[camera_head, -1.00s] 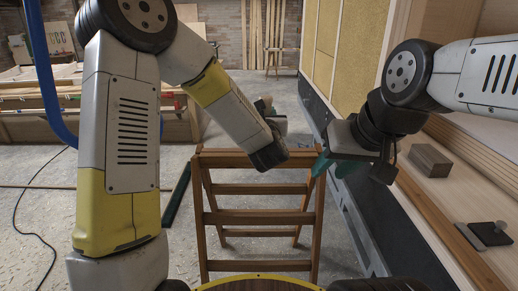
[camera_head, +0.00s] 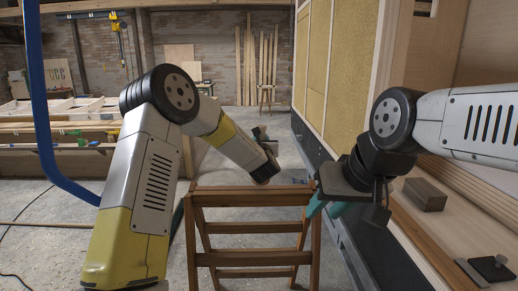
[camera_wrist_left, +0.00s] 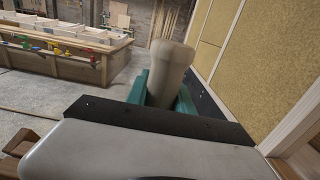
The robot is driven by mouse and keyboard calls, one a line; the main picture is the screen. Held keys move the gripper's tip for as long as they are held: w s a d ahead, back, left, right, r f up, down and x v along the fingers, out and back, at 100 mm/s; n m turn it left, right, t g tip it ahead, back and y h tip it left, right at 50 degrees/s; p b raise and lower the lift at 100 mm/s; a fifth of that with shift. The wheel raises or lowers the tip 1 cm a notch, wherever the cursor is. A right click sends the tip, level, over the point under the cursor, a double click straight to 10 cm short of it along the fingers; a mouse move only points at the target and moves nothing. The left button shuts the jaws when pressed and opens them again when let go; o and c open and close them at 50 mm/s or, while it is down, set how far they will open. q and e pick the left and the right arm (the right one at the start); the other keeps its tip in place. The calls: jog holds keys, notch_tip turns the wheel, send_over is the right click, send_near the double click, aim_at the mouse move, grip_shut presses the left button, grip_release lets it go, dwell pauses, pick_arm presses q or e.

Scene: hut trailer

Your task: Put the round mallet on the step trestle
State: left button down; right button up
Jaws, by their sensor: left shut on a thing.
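The step trestle (camera_head: 252,198) is a brown wooden frame with several rungs, standing upright on the floor in the head view's lower middle. My left gripper (camera_wrist_left: 165,92) has teal fingers shut on the round mallet (camera_wrist_left: 172,66), a pale rounded wooden piece, in the left wrist view. In the head view, my left forearm mostly hides this gripper, beyond and above the trestle's top; whether the mallet touches anything is not clear. My right gripper (camera_head: 325,209) points down at the trestle's right side, its teal fingers apart and empty.
A wooden block (camera_head: 425,194) and a dark flat tool (camera_head: 490,267) lie on the ledge at right. A workbench (camera_head: 60,160) stands at left. The insulated wall (camera_head: 340,70) borders the trestle's right. Floor between bench and trestle is mostly clear.

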pick_arm(q)
jog(key=shift+w, duration=0.35)
jog(key=shift+w+f, duration=0.15)
jog(key=shift+f, duration=1.7)
jog(key=c, duration=1.1)
grip_release()
jog(key=shift+f, duration=0.1)
